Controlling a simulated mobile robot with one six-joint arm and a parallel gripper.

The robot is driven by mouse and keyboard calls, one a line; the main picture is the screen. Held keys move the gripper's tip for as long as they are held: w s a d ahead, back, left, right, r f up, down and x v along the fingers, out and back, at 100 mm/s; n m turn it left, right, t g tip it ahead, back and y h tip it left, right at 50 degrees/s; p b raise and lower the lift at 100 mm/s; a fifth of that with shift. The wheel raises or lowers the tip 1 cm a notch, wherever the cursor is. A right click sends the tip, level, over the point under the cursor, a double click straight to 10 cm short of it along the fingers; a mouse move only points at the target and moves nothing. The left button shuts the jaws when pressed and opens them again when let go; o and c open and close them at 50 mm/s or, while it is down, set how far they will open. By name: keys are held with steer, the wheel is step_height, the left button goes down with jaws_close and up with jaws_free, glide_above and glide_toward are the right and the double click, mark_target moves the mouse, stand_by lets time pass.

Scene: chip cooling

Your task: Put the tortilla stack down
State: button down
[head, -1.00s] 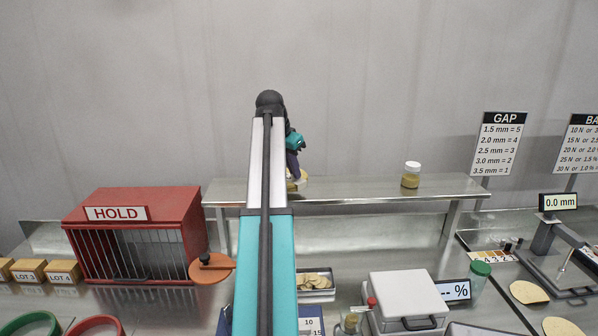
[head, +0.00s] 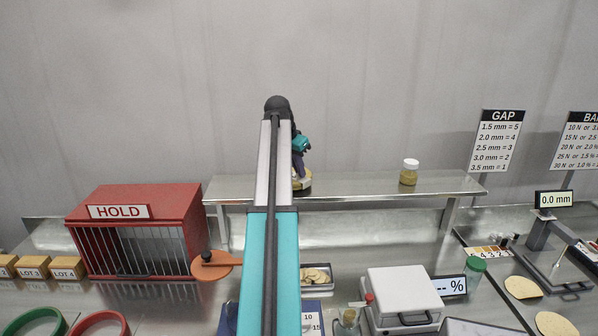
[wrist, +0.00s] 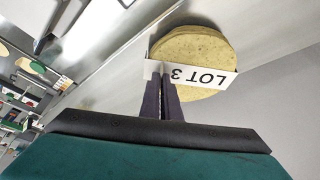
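The tortilla stack (wrist: 193,45) is a pale yellow pile of discs with a white "LOT 3" band (wrist: 205,76) across it, in the wrist view. My gripper (wrist: 162,78) has its two dark fingers close together at the band, shut on the stack by this band. In the head view the stack (head: 304,184) shows at the raised steel shelf, just below my gripper (head: 299,173), partly hidden by my arm. I cannot tell whether its underside touches the shelf.
The steel shelf (head: 370,187) is clear between the stack and a lidded jar (head: 409,173). Below stand a red HOLD cage (head: 150,235), a tray of chips (head: 316,275) and a white lidded device (head: 403,296). The grey wall is behind.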

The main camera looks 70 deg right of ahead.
steer(key=shift+f+p, duration=0.3)
steer(key=shift+f, duration=0.5)
steer(key=shift+f, duration=0.15)
steer(key=c, duration=2)
jaws_free()
steer(key=shift+a+r, duration=0.1)
steer(key=shift+r, duration=0.2)
steer(key=shift+b+v, duration=2.7)
steer(key=shift+v, duration=3.15)
